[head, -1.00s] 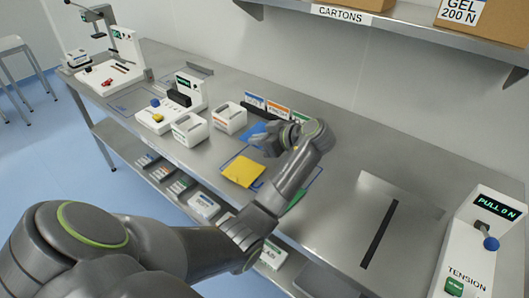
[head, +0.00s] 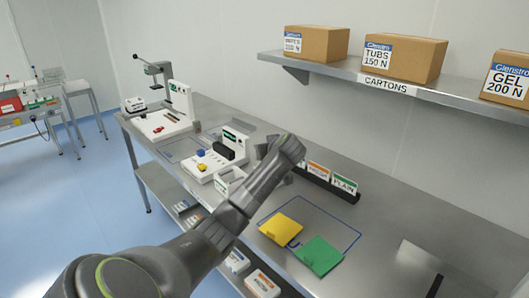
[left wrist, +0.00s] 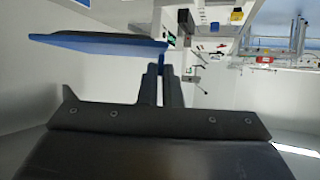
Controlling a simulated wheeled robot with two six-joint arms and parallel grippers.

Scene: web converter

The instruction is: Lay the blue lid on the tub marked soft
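My left gripper (left wrist: 163,85) shows in the left wrist view with its fingers together on the edge of the blue lid (left wrist: 100,42). The lid extends to the left of the fingertips, clear of any surface there. In the head view my left arm reaches over the bench and hides the lid and most of the gripper (head: 272,147). A white tub (head: 229,181) stands on the bench just left of my forearm; its marking is not readable now. My right gripper is not in view.
A yellow lid (head: 281,230) and a green lid (head: 320,255) lie by a blue outline. A dark card rack (head: 328,184) stands behind. White machines (head: 213,163) stand to the left. White boxes (head: 237,262) sit on the lower shelf.

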